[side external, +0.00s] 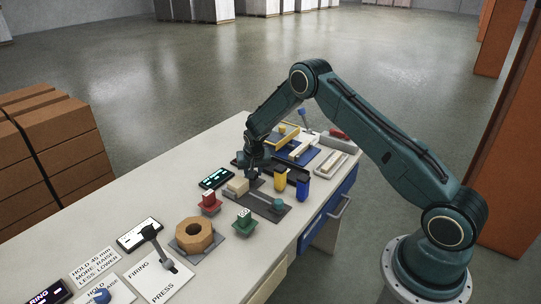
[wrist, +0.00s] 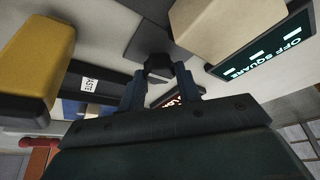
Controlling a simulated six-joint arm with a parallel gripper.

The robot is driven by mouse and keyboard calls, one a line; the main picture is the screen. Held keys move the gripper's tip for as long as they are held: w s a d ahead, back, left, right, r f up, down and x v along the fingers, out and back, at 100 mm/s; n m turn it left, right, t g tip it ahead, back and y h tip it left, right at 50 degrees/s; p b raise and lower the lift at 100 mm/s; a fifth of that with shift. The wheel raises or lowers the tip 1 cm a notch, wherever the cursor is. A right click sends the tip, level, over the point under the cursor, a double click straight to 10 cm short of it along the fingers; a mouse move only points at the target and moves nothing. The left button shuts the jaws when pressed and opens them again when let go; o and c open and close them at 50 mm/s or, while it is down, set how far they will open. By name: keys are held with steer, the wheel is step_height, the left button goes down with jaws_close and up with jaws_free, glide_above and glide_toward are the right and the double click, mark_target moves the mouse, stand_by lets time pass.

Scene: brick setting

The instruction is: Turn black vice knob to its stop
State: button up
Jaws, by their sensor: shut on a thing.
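The black vice knob (wrist: 157,66) shows in the wrist view between the two fingertips of my gripper (wrist: 160,76). The fingers are shut on it, one on each side. In the side external view my gripper (side external: 254,174) reaches down to the vice area near the middle of the bench, and the knob is too small and hidden there to make out. A beige block (wrist: 209,32) lies close to the knob, and it also shows in the side view (side external: 238,186). A display (wrist: 264,50) beside it reads "OFF SQUARE".
A yellow container (side external: 280,180) and a blue one (side external: 302,188) stand right of my gripper. Red (side external: 209,204) and green (side external: 243,223) pieces stand in front. An octagonal wooden ring (side external: 194,236) and a lever (side external: 153,236) are nearer the camera. Trays fill the bench's far end.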

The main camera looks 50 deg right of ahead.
steer(key=shift+w+m+h, duration=0.1)
steer(key=shift+m+h, duration=0.2)
steer(key=shift+m, duration=0.4)
steer(key=o, duration=1)
steer(key=shift+c, duration=0.2)
steer(key=shift+a+r, duration=0.1)
steer(key=shift+r, duration=0.1)
steer(key=v, duration=1.3)
steer(key=shift+r, duration=0.3)
steer(key=shift+w, duration=0.1)
